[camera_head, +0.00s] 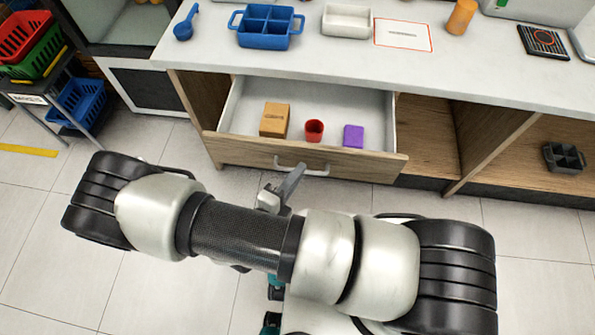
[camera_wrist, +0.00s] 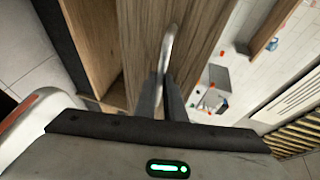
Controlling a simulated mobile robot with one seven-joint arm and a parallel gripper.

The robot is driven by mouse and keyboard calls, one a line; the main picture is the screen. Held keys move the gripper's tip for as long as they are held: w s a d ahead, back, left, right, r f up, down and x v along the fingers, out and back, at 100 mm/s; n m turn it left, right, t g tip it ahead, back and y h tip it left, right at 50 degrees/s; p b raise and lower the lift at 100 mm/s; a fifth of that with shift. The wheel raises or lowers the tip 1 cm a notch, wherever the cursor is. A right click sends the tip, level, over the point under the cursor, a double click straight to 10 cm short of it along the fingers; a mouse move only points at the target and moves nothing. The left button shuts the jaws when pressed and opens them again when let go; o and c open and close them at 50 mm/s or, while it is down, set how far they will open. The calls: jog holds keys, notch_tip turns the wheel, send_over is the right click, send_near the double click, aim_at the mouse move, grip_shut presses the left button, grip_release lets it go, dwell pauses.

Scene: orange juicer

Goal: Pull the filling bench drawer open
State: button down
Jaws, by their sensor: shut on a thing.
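The filling bench drawer (camera_head: 240,153) stands pulled out from under the white bench top (camera_head: 330,52), with its white inside showing. A brown box (camera_head: 274,120), a red cup (camera_head: 314,130) and a purple block (camera_head: 353,136) sit in it. A pale bar handle (camera_head: 318,172) is on its wooden front. My gripper (camera_head: 291,176) is at the left part of this handle. In the wrist view, the gripper's dark fingers (camera_wrist: 166,95) are shut on the handle (camera_wrist: 169,45), in front of the wood-grain drawer front (camera_wrist: 190,40). My arm hides part of the floor below.
A blue divided tray (camera_head: 266,27), a blue scoop (camera_head: 186,23), a white bin (camera_head: 346,20) and an orange cylinder (camera_head: 461,16) stand on the bench. A rack with crates (camera_head: 38,45) is at left. Open shelf space lies right of the drawer. The floor (camera_head: 520,225) in front is clear.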

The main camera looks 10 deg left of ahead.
jog(key=c, duration=1.8)
grip_release()
jog(key=shift+c, duration=0.2)
jog(key=v, duration=1.7)
jog(key=shift+s, duration=0.15)
jog(key=shift+a+r, duration=0.1)
